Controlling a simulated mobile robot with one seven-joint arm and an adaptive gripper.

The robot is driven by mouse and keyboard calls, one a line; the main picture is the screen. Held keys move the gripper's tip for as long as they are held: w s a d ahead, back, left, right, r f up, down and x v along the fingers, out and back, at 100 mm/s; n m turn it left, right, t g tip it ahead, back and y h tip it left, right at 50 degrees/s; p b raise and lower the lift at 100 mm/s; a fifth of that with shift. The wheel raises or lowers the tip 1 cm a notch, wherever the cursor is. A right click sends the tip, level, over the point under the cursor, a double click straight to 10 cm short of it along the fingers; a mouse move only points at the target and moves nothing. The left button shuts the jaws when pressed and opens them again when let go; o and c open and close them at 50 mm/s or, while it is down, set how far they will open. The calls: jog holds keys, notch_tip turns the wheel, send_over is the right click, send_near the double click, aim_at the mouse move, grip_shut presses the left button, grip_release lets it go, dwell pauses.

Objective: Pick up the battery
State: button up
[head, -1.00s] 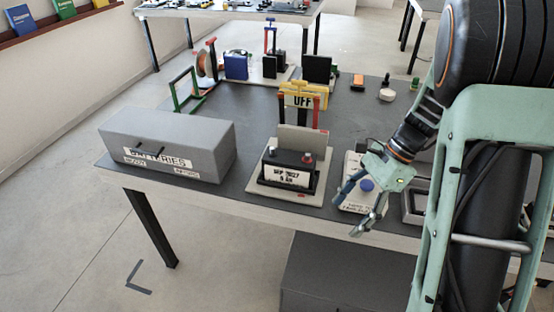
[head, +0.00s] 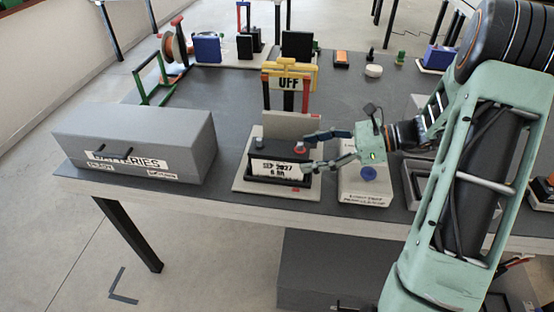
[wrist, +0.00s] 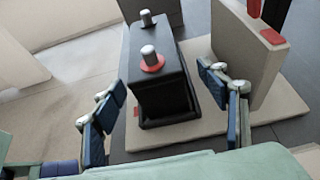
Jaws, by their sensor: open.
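The battery (head: 276,168) is a black block with a white date label on its front and two metal terminals on top, one with a red ring. It stands upright on a pale base plate (head: 244,187) in front of a grey upright panel. It also shows in the wrist view (wrist: 160,75), its near end between the finger tips. My gripper (head: 308,153) is open at the battery's right end, with one finger on each side of it. In the wrist view my gripper (wrist: 165,110) shows gaps between both fingers and the battery.
A grey box labelled BATTERIES (head: 140,143) stands to the left on the table (head: 220,95). A pale unit with a blue button (head: 367,185) is under my wrist at right.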

aim_at(279, 157)
jog(key=b+x, duration=0.1)
jog(key=x, duration=0.8)
jog(key=shift+s, duration=0.2)
grip_shut()
jog(key=shift+w+r, duration=0.1)
jog(key=shift+r, duration=0.1)
